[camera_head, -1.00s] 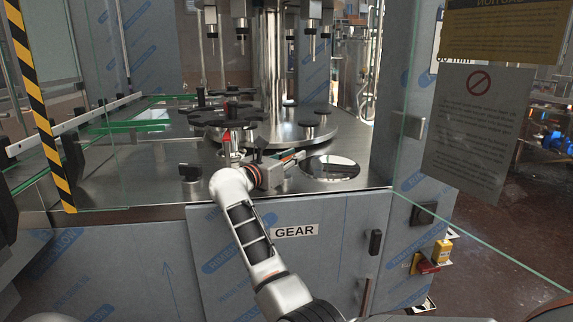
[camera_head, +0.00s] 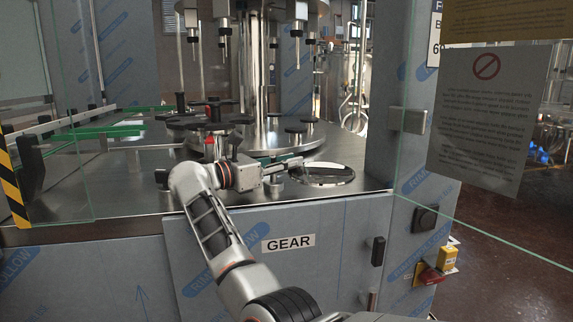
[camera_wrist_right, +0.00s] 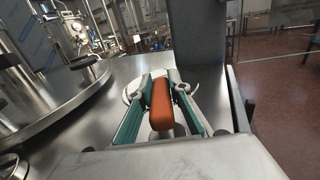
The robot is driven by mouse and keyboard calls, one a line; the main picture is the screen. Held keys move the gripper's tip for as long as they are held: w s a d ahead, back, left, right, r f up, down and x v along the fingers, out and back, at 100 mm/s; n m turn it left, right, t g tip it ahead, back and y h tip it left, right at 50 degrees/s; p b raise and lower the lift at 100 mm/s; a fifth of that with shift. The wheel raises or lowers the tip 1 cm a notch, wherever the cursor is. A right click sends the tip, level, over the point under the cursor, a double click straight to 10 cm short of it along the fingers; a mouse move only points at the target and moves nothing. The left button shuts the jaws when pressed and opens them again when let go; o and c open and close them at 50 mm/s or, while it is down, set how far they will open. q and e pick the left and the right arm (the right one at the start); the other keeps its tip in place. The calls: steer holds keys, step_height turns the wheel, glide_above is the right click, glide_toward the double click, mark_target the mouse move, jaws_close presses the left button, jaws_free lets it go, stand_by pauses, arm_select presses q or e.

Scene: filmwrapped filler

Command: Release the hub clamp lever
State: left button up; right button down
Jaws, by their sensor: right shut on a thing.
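In the right wrist view an orange-red lever handle (camera_wrist_right: 162,104) lies lengthwise between the two teal-padded fingers of my right gripper (camera_wrist_right: 160,92), which is shut on it. A pale round base shows in part beneath the handle. In the head view my right gripper (camera_head: 284,164) reaches right, low over the steel machine top, just left of a round shiny plate. The handle cannot be made out there between the fingers. My left gripper is not in view.
The steel machine top (camera_head: 120,190) carries green guide rails (camera_head: 105,133) at left and a round shiny plate (camera_head: 325,175) at right. A large steel turntable with a column stands behind. Glass panels with a notice (camera_head: 487,115) bound the right side. A "GEAR" door (camera_head: 288,243) is below.

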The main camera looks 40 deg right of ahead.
steer(key=shift+f, duration=0.15)
steer(key=c, duration=1.9)
jaws_free()
steer(key=shift+a, duration=0.1)
steer(key=a, duration=1.1)
steer(key=shift+w+a, duration=0.2)
steer(key=shift+a, duration=0.2)
